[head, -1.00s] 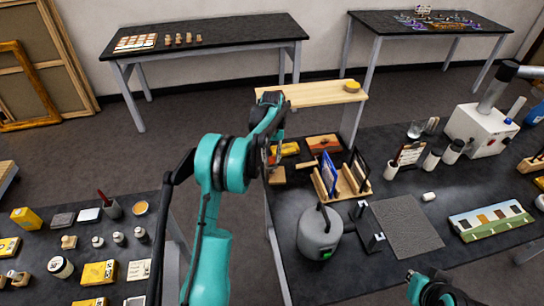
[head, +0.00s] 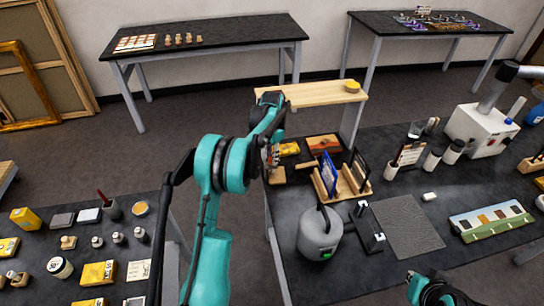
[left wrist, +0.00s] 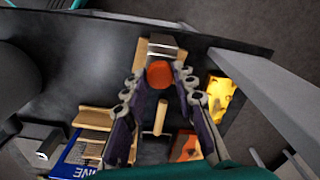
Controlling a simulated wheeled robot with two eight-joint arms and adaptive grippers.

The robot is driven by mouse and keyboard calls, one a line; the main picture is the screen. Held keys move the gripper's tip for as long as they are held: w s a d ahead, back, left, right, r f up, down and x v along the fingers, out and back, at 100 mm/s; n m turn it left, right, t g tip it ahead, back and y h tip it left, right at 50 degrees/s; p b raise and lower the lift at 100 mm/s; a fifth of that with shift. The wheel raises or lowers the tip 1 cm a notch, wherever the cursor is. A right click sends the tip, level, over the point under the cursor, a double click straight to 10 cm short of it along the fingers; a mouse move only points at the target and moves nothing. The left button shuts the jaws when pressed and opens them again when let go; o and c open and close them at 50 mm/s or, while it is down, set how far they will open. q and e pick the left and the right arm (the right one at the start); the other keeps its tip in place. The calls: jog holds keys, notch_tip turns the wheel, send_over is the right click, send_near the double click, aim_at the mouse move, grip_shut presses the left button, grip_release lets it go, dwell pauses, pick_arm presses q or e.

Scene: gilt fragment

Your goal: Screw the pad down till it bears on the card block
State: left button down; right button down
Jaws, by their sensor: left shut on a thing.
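My left gripper (left wrist: 160,80) has its fingers closed around a round orange-red knob (left wrist: 160,74), with a fingertip on either side. Below the knob, a pale wooden block (left wrist: 144,52) with a shiny metal piece (left wrist: 170,47) stands near the table edge. The block shows in the head view (head: 277,176) just under my left gripper (head: 272,158). I cannot make out the pad or the card block, nor any gap between them. My right gripper (head: 411,277) shows only in part at the bottom of the head view; its fingers are unclear.
A yellow object (left wrist: 222,96) and an orange box (left wrist: 187,147) lie close to my left fingers. A wooden rack (head: 346,190) holding a blue book (head: 329,172) stands to the right, with a grey canister (head: 320,235) in front. A grey mat (head: 408,228) lies farther right.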

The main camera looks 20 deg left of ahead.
pick_arm(q)
jog(key=m, duration=1.3)
jog(key=shift+m, duration=0.3)
dwell(0.4)
jog(key=c, duration=1.2)
grip_release()
notch_tip(320, 180, up, 12)
